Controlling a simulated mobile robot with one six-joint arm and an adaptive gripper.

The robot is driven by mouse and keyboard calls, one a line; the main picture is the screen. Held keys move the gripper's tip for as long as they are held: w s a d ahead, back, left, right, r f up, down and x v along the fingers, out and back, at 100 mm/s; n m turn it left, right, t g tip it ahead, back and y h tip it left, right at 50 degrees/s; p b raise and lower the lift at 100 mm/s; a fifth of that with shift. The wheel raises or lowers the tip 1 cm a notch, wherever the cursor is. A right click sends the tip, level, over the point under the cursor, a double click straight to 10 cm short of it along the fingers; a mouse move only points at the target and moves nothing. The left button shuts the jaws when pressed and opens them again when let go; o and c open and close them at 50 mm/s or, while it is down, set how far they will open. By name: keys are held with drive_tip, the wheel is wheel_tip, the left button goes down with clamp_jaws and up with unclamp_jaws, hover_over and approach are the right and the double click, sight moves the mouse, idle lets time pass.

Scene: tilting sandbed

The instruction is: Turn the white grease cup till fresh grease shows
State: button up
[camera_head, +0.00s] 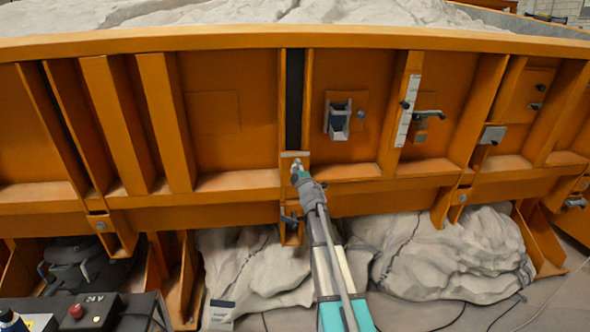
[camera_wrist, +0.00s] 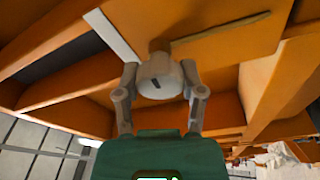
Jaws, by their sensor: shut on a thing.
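The white grease cup (camera_wrist: 160,72) sits between my fingers in the wrist view, with a short dark mark on its near face. My gripper (camera_wrist: 160,80) is shut on its sides. Behind the cup, a tan-brown collar and a thin tan-brown strip (camera_wrist: 225,37) show against the orange steel; I cannot tell whether the strip is grease. In the head view my gripper (camera_head: 297,168) is at the lower end of a dark vertical slot, in front of a pale plate (camera_head: 295,155). The cup is too small to make out there.
The orange sandbed wall (camera_head: 225,110) has ribs and ledges close around my gripper. A lever handle (camera_head: 428,114) and a white scale strip (camera_head: 408,110) are to the right. A control box (camera_head: 88,312) stands at lower left.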

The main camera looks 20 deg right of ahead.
drive_tip(key=o, duration=1.2)
drive_tip(key=shift+c, duration=0.2)
drive_tip(key=shift+s, duration=0.15)
